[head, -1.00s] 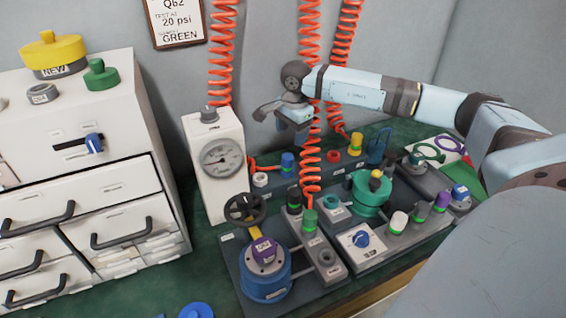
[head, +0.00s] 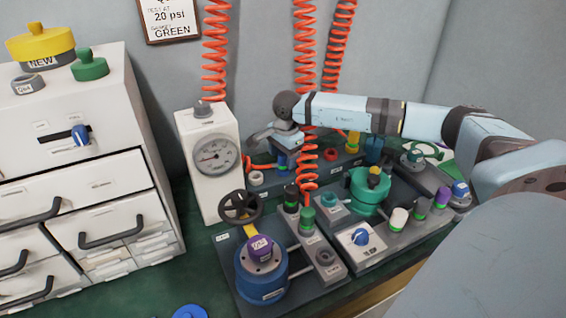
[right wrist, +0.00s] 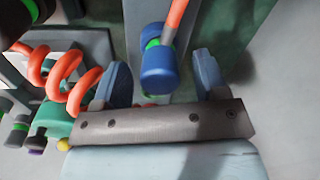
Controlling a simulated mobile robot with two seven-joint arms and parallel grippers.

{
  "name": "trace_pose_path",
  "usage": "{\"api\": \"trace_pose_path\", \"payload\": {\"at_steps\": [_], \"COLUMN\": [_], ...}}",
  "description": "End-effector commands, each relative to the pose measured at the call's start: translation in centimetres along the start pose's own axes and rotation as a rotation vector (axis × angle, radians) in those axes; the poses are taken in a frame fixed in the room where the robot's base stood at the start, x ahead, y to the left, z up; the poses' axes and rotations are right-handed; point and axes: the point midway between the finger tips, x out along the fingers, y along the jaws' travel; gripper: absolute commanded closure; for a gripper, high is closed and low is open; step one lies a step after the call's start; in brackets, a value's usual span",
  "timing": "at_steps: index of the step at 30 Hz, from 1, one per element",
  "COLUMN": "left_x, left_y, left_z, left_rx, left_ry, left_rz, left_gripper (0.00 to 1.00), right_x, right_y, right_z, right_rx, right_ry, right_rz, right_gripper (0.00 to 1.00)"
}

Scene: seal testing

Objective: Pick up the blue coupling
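The blue coupling (right wrist: 158,75) shows in the right wrist view, with a green ring and an orange hose running from its far end. It lies between the two blue fingers of my right gripper (right wrist: 161,72), with gaps visible on both sides. The gripper is open and not closed on it. In the head view my right gripper (head: 283,142) is over the back row of couplings, and the blue coupling (head: 281,160) shows just below it, partly hidden by the fingers. My left gripper is not in view.
A white gauge box (head: 208,180) stands close left of the gripper. Orange coiled hoses (head: 304,90) hang beside it. A green valve body (head: 366,192) and a black handwheel (head: 240,207) stand in front. A white drawer cabinet (head: 85,190) is at the left.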

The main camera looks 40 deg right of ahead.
Motion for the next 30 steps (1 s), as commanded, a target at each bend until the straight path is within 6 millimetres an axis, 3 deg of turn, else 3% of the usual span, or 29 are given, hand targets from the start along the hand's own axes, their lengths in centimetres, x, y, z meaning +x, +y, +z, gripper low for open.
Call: {"api": "trace_pose_path", "payload": {"at_steps": [1, 7, 14, 19, 26, 30], "left_x": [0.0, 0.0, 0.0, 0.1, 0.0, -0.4], "left_y": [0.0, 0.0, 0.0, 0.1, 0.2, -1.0], "left_z": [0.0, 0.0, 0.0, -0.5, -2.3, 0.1], "left_rx": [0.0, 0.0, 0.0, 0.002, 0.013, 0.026], "left_ry": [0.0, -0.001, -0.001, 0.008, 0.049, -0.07], "left_rz": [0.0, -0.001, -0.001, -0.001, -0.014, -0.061], "left_gripper": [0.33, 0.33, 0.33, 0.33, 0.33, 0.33], "right_x": [0.0, 0.0, -0.1, -1.5, -7.1, -11.2], "right_y": [0.0, 0.0, 0.0, -0.2, -0.7, -1.1], "right_z": [0.0, 0.0, 0.0, 0.0, -0.1, 0.0], "right_rx": [0.0, 0.0, 0.0, 0.0, 0.0, 0.001], "right_ry": [0.0, 0.0, 0.0, -0.001, 0.0, 0.0], "right_rz": [0.0, 0.0, 0.0, -0.002, -0.005, -0.004], "right_gripper": [0.44, 0.89, 0.89, 0.89, 0.89, 0.89]}}
